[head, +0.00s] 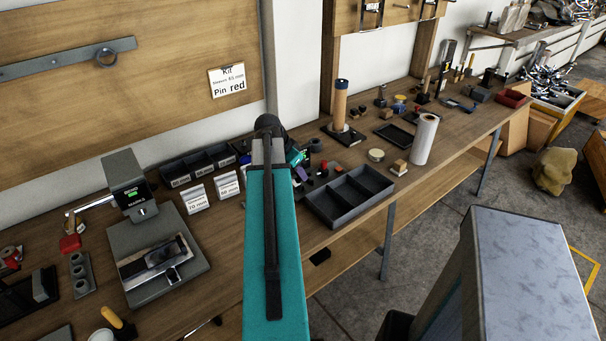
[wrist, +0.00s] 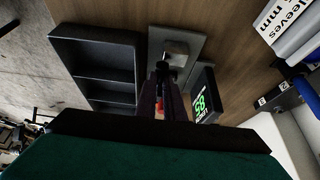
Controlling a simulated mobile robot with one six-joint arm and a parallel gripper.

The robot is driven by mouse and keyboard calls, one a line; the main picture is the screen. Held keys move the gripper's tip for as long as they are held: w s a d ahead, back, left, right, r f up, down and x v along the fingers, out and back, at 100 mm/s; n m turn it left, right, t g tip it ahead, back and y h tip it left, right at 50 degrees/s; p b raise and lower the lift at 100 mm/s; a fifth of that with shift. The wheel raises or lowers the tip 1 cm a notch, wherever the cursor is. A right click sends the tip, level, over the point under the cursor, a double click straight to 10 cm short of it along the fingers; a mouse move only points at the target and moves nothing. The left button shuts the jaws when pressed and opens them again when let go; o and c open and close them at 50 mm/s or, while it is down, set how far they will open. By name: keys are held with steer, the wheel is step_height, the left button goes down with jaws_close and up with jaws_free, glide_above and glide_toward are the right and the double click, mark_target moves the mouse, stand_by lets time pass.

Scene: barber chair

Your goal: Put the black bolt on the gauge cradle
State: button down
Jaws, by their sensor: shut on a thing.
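In the wrist view my gripper (wrist: 162,82) is shut on the black bolt (wrist: 161,68), a small dark piece at the fingertips, mostly hidden by the fingers. Just beyond the tips is the gauge cradle (wrist: 177,49), a light block on a grey base plate (wrist: 190,38). The bolt overlaps the cradle's near edge in this view; I cannot tell whether they touch. The gauge's dark display (wrist: 204,104) with green digits is just right of the fingers. In the head view my teal arm hides the gripper, the bolt and most of the gauge.
A dark compartment tray (head: 349,196) lies right of my arm; it also shows left of the fingers in the wrist view (wrist: 96,66). A white roll (head: 425,138) stands farther right.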

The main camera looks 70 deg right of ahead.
steer(key=shift+w+d+f+p, duration=0.15)
steer(key=shift+d+p, duration=0.25)
steer(key=shift+d, duration=1.4)
steer(key=shift+f, duration=0.15)
steer(key=shift+f+p, duration=0.65)
steer(key=shift+f, duration=1)
steer(key=shift+f, duration=0.25)
steer(key=c, duration=1.9)
jaws_free()
steer(key=shift+a, duration=0.1)
steer(key=shift+o, duration=0.2)
steer(key=shift+r, duration=0.15)
